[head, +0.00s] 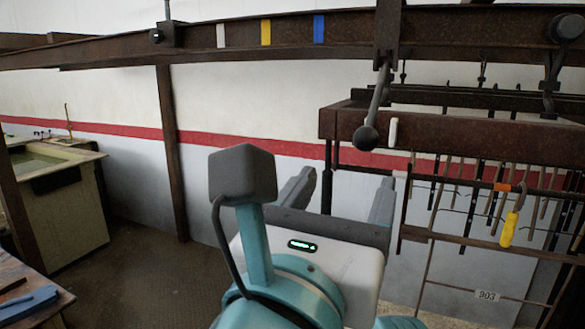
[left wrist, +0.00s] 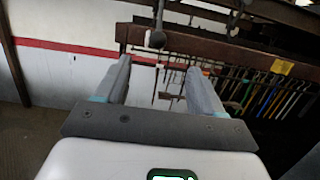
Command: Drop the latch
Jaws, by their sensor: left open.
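A dark lever with a round ball knob (head: 366,137) hangs from a bracket (head: 389,35) on the overhead rail; it looks like the latch. The lever slants slightly, its knob low and in front of the rack's rusty beam. The ball knob also shows in the left wrist view (left wrist: 157,40), just beyond the fingertips. My left gripper (head: 345,182) is open and empty, its two grey fingers pointing up and away, below the knob and apart from it. In the left wrist view the gripper (left wrist: 158,66) has clear space between its fingers. My right gripper is not in view.
The rusty overhead rail (head: 220,38) carries white, yellow and blue marks. A hanging rack (head: 450,137) with rods and a yellow-handled hook (head: 509,228) stands at right. A tank (head: 65,205) and a table (head: 25,290) are at left. A post (head: 170,150) stands left of the gripper.

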